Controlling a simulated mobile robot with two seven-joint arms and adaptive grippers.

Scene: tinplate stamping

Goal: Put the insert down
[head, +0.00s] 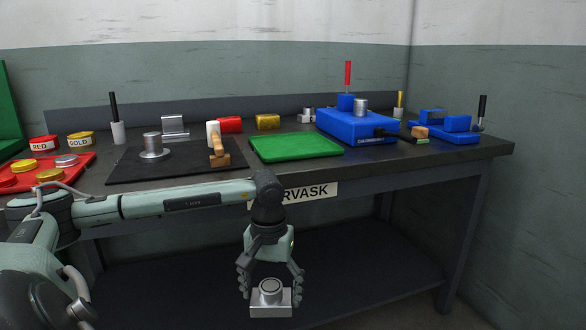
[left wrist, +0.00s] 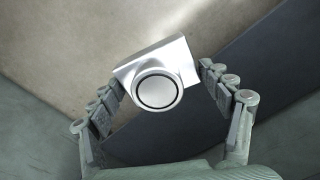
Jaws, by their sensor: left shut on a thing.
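The insert (head: 271,302) is a silvery metal block with a round raised boss. My left gripper (head: 271,286) is shut on it and holds it in the air in front of the workbench, below the level of the top. The left wrist view also shows the insert (left wrist: 160,75) between the two fingers of the left gripper (left wrist: 160,92), one on each side. My right gripper is in neither view.
The workbench (head: 345,190) carries a black mat (head: 125,175) with a metal round piece (head: 153,147) and a mallet (head: 215,145). A green tray (head: 295,147) looks empty. A blue press (head: 355,125) stands at right, a red tray (head: 75,170) at left.

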